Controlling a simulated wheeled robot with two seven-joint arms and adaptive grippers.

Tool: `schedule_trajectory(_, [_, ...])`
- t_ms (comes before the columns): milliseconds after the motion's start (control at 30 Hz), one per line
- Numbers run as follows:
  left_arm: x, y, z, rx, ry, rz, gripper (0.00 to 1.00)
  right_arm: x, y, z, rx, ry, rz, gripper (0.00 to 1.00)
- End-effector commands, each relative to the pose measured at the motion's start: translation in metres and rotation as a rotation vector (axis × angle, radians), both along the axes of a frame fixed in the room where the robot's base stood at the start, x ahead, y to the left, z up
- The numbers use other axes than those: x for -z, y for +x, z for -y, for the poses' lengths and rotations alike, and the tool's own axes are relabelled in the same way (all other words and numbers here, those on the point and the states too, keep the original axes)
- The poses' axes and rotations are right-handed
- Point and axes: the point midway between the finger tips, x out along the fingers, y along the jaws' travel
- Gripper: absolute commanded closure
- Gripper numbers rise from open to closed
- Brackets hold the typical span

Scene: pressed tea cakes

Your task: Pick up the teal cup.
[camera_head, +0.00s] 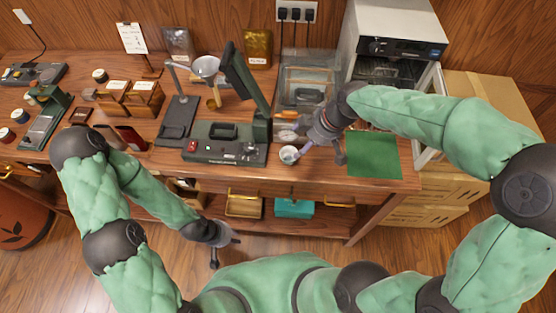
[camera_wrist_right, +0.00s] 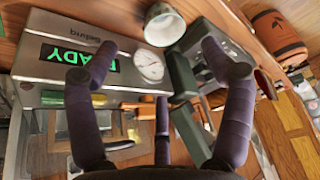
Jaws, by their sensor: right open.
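A small pale cup (camera_head: 288,155) stands on the wooden table near its front edge, just right of the green press. My right gripper (camera_head: 320,156) is open and empty. In the head view one finger is close beside the cup; contact cannot be told. In the wrist view its fingers (camera_wrist_right: 157,62) are spread apart. My left gripper (camera_head: 226,251) hangs low in front of the table, open and empty, away from the cup.
A green press (camera_head: 224,155) stands left of the cup. A green mat (camera_head: 373,155) lies to the right. A grey oven (camera_head: 393,40) stands behind it. A clear container (camera_head: 308,84) is behind my right gripper. A teal box (camera_head: 294,208) sits on the lower shelf.

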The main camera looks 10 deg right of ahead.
Motion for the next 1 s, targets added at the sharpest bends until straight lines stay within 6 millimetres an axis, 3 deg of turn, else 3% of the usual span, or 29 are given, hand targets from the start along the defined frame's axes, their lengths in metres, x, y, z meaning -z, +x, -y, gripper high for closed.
schedule_trajectory(333, [0.012, 0.0, 0.0, 0.001, 0.0, -0.001, 0.76, 0.039, 0.009, -0.015, 0.008, 0.009, 0.0, 0.18])
schedule_trajectory(667, [0.017, 0.0, 0.0, 0.001, 0.0, -0.001, 0.76, 0.057, 0.014, -0.022, 0.006, 0.008, 0.003, 0.18])
schedule_trajectory(1000, [0.033, 0.0, 0.0, 0.0, 0.0, -0.001, 0.76, 0.096, 0.023, -0.039, 0.007, 0.008, 0.001, 0.18])
